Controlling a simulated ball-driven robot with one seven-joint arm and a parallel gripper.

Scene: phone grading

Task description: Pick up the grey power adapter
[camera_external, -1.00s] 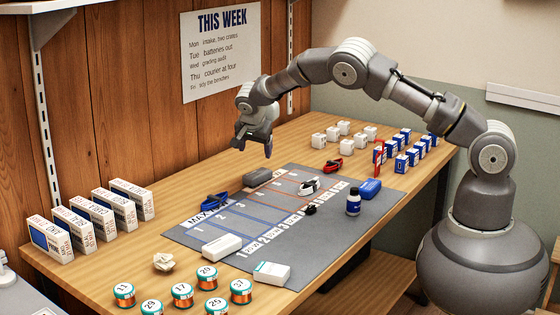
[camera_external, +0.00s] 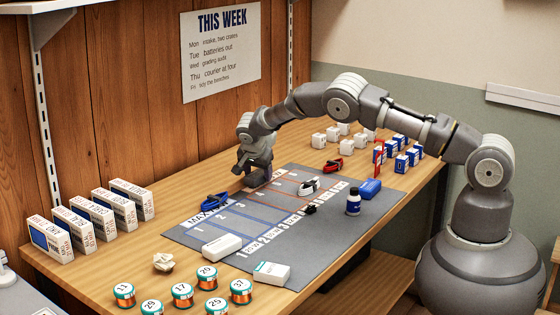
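The grey power adapter (camera_external: 258,180) is a dark grey block at the far left edge of the grey mat (camera_external: 223,258). My gripper (camera_external: 252,172) is down at the adapter, its fingers pointing downward and overlapping it in the picture. The fingers and my wrist hide much of the adapter. I cannot tell whether the fingers touch it or how far apart they are.
White cubes (camera_external: 319,140) stand behind to the right.

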